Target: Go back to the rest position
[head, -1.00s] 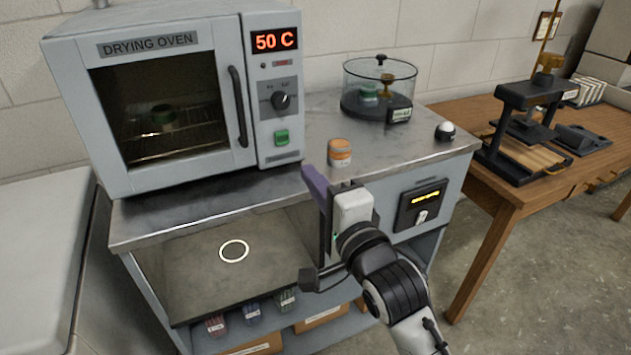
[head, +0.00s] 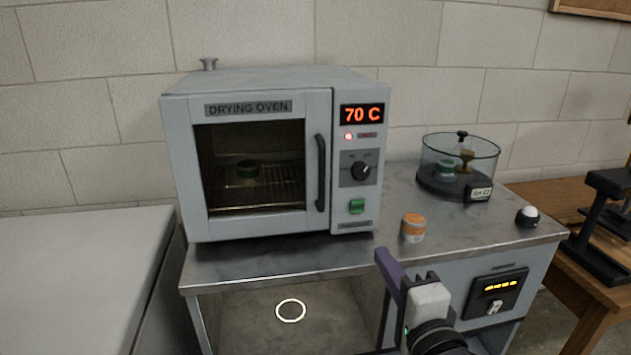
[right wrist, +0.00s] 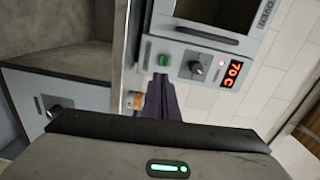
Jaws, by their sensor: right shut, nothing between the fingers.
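My right gripper (head: 388,268) is in front of the counter's front edge in the head view, below and left of the orange-banded jar. Its purple fingers are together with nothing between them; they also show in the right wrist view (right wrist: 160,95), pointing toward the oven. The drying oven (head: 262,97) stands on the counter with its door shut and its display at 70 C. My left gripper is not in view.
The orange-banded jar (head: 413,227) stands on the grey counter (head: 330,248). A glass desiccator (head: 458,168) and a white-domed object (head: 527,216) stand to its right. A white ring (head: 290,310) marks the shelf below. A wooden table (head: 560,193) is at far right.

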